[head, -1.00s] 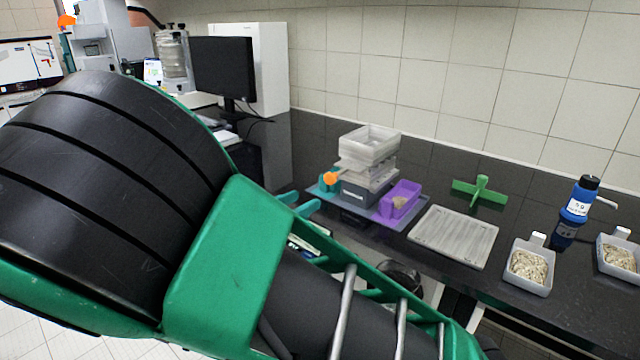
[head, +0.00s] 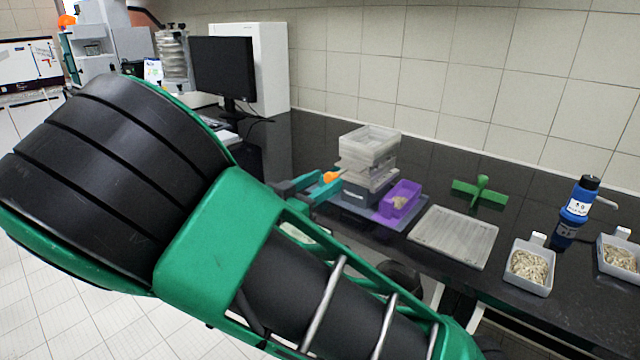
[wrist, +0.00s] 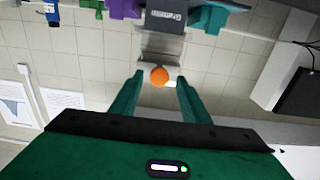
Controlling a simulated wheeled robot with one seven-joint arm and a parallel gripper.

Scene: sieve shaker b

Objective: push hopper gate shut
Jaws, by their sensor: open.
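The hopper (head: 368,146) is a translucent box on top of a stack on the bench. Its gate is a pale plate (head: 350,165) under the box, with an orange round knob (head: 331,176) on its left end. In the wrist view, which is upside down, the orange knob (wrist: 159,76) sits between my fingertips. My gripper (head: 325,184) is open, with teal fingers pointing at the knob. I cannot tell whether a finger touches it. How far the gate sticks out is unclear behind the fingers.
A dark grey box (head: 362,192) stands below the hopper, with a purple bin (head: 401,198) to its right. A grey tray (head: 455,238), a green cross-shaped piece (head: 480,193), a blue bottle (head: 578,200) and grain tubs (head: 530,268) stand farther right. A monitor (head: 224,68) stands behind on the left.

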